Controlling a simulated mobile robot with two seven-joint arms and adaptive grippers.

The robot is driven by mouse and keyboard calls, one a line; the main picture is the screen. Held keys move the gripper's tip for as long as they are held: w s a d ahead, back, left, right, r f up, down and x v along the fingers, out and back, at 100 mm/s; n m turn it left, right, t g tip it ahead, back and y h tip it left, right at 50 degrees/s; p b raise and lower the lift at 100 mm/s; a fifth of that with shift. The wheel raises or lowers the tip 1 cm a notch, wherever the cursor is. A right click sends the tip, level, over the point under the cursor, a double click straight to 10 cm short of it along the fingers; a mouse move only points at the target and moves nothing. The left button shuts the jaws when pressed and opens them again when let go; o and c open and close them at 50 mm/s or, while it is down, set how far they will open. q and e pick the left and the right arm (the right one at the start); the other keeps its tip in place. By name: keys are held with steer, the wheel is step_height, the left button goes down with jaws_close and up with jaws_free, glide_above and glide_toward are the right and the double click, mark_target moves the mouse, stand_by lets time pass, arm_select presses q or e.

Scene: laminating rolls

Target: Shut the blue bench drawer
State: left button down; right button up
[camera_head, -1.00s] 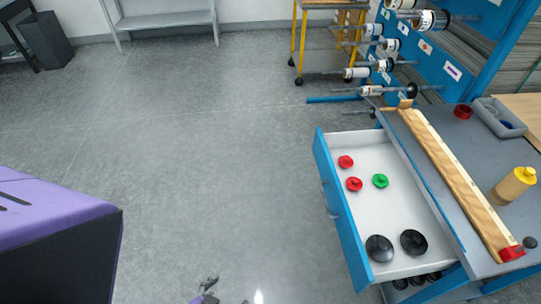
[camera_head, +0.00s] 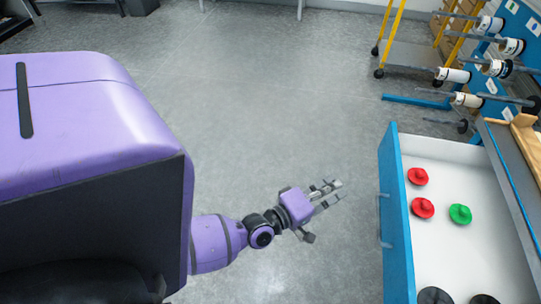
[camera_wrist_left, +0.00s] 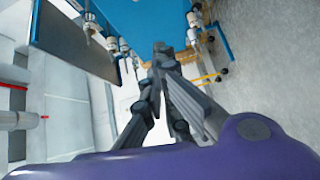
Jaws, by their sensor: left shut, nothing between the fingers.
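The bench drawer (camera_head: 397,225) is pulled open at the right of the head view, with its blue front facing left. Its white inside holds two red knobs (camera_head: 422,208), a green knob (camera_head: 460,214) and two black discs (camera_head: 434,295) cut by the lower edge. My left gripper (camera_head: 340,190) is shut and empty, to the left of the drawer front with a gap of floor between them. The left wrist view shows its fingers (camera_wrist_left: 163,62) with a blue surface beyond their tips. My right gripper is not in view.
The grey bench top (camera_head: 515,165) lies right of the drawer. A blue rack with white rolls (camera_head: 468,100) on rods and a yellow-legged cart (camera_head: 393,30) stand behind. The grey floor left of the drawer is clear.

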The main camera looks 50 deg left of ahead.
arm_select(q)
steer(key=w+d+n+p, duration=0.1)
steer(key=w+d, duration=0.3)
steer(key=w, duration=0.8)
steer(key=shift+d+r, duration=0.2)
steer(key=shift+r, duration=0.15)
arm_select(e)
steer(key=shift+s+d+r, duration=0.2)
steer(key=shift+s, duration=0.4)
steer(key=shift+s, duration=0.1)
